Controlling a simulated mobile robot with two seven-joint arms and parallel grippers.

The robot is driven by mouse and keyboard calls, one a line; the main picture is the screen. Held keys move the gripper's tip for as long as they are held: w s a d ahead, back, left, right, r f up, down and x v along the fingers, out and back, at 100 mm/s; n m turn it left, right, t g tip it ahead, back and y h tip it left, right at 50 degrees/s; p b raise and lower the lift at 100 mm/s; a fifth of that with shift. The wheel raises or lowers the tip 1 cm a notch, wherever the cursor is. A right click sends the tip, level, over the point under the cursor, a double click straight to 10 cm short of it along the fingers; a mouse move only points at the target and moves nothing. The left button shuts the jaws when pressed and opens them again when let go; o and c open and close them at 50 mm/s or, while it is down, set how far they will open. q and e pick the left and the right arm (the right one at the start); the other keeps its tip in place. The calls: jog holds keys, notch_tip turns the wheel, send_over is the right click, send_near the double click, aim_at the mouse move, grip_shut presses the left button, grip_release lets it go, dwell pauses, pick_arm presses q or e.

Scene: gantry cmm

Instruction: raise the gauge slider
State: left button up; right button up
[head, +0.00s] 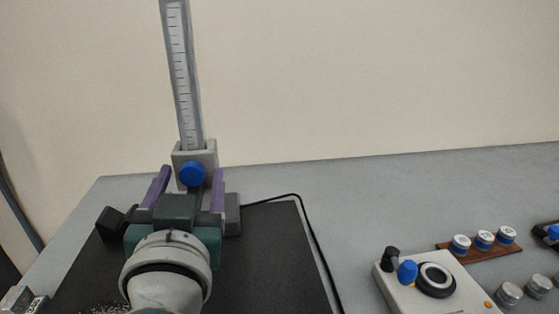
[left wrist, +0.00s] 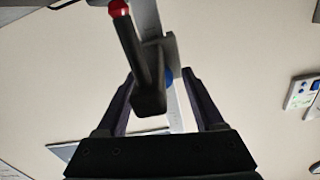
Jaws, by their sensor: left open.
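The gauge's upright ruled column (head: 183,75) rises at the left of the head view. The grey slider (head: 209,155) sits low on it, with a round blue knob (head: 192,173) on its front. My left gripper (head: 191,176) is open, its purple fingers on either side of the knob; I cannot tell whether they touch anything. In the left wrist view the slider (left wrist: 173,52) shows near the open fingertips (left wrist: 158,76), and a sliver of blue knob (left wrist: 169,77) shows behind a dark bar (left wrist: 148,85). The gauge's base is hidden behind my gripper. My right gripper is out of view.
A black mat (head: 265,255) covers the table under my left arm, with a black cable (head: 312,232) along its edge. A control box (head: 405,292) with a dial stands at right, near a wooden rack (head: 460,250) of capped pieces. A red ball (left wrist: 118,8) tops the dark bar.

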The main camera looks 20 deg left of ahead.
pick_arm(q)
jog(key=shift+c, duration=0.2)
grip_shut()
dwell(0.4)
dwell(0.8)
